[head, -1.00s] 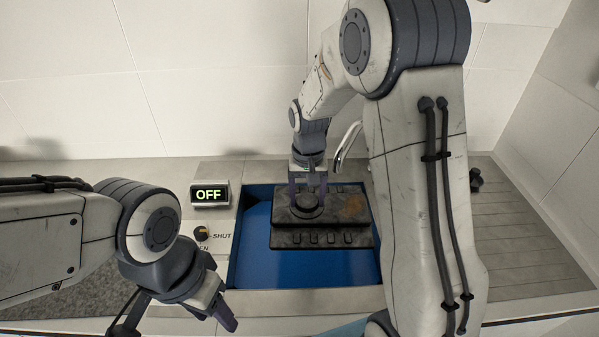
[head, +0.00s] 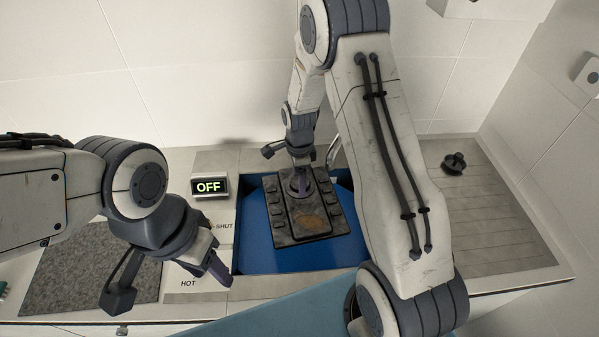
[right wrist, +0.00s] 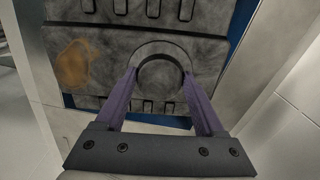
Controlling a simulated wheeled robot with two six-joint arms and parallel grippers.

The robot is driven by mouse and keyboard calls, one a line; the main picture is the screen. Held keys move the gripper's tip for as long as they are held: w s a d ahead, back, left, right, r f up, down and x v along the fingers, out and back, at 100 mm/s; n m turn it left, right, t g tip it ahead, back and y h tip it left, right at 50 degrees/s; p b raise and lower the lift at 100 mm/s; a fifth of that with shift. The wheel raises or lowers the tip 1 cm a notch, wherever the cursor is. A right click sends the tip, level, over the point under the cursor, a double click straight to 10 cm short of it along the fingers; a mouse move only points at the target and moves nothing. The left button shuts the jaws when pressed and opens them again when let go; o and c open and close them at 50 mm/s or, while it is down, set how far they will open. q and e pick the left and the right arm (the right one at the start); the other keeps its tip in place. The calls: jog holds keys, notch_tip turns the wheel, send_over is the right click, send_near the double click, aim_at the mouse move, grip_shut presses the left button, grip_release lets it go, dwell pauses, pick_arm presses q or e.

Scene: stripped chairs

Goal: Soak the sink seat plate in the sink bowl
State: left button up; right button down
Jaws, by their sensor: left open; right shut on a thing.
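The sink seat plate (head: 312,218) is a dark grey, worn slab with a rust patch, raised pads along its sides and a round knob. It is over the blue sink bowl (head: 252,240); I cannot tell whether it touches the bottom. My right gripper (head: 300,184) points down and is shut on the plate's knob. The right wrist view shows its purple fingers (right wrist: 160,78) on either side of the round knob, with the plate (right wrist: 110,55) beneath. My left gripper (head: 205,285) is open and empty, at the front left of the bowl.
A display reading OFF (head: 210,186) stands left of the bowl, above a SHUT label. A faucet (head: 335,150) is partly hidden behind my right arm. A dark plug-like object (head: 454,163) sits on the grooved drainboard (head: 490,225). A speckled grey panel (head: 95,270) lies at left.

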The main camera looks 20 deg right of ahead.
jog(key=shift+m, duration=0.5)
jog(key=shift+f, duration=0.2)
notch_tip(320, 180, down, 19)
jog(key=b, duration=1.3)
jog(key=shift+r+b, duration=0.1)
jog(key=shift+b, duration=0.25)
jog(key=shift+r, duration=0.15)
jog(key=shift+r+p, duration=0.5)
jog(key=shift+f, duration=0.2)
jog(key=shift+f+b, duration=0.45)
jog(key=shift+r, duration=0.2)
